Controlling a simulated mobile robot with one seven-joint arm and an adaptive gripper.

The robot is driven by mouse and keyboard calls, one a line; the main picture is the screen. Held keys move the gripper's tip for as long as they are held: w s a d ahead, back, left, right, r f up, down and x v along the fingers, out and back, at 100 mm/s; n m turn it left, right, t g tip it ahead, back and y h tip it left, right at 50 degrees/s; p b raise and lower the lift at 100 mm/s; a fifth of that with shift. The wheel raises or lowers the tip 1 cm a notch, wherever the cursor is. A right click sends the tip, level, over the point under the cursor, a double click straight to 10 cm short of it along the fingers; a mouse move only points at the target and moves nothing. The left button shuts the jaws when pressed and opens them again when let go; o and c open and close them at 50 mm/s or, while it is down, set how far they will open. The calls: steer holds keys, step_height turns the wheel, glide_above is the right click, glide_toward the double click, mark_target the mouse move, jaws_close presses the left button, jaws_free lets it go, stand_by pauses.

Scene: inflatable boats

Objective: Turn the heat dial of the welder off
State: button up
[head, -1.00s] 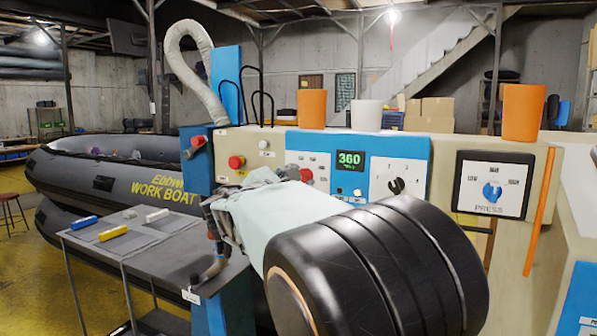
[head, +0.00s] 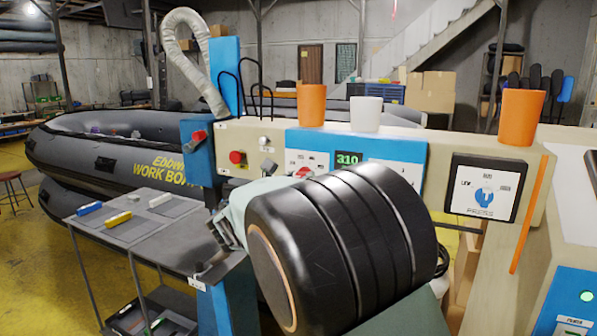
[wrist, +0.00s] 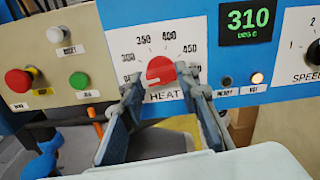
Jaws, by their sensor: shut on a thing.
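The heat dial (wrist: 160,71) is a round red knob on the blue and white panel of the welder (wrist: 165,25) in the wrist view. A pale mark shows on its lower left side. Scale numbers from 300 to 450 run around it, and a partly hidden label is at its left. My gripper (wrist: 162,82) is shut on the dial, one finger on each side. The green display (wrist: 248,20) beside it reads 310. In the head view the display (head: 347,159) is partly covered by my arm, and the red dial (head: 303,172) just shows.
The speed dial (wrist: 314,52) is at the right edge of the wrist view. A red button (wrist: 18,81) and smaller buttons are at the left. Orange cups (head: 311,104) and a white cup (head: 366,114) stand on top of the welder. A grey table (head: 140,232) stands front left.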

steer(key=shift+n, duration=0.4)
steer(key=o, duration=1.2)
steer(key=shift+c, duration=0.2)
steer(key=shift+s, duration=0.1)
steer(key=v, duration=1.2)
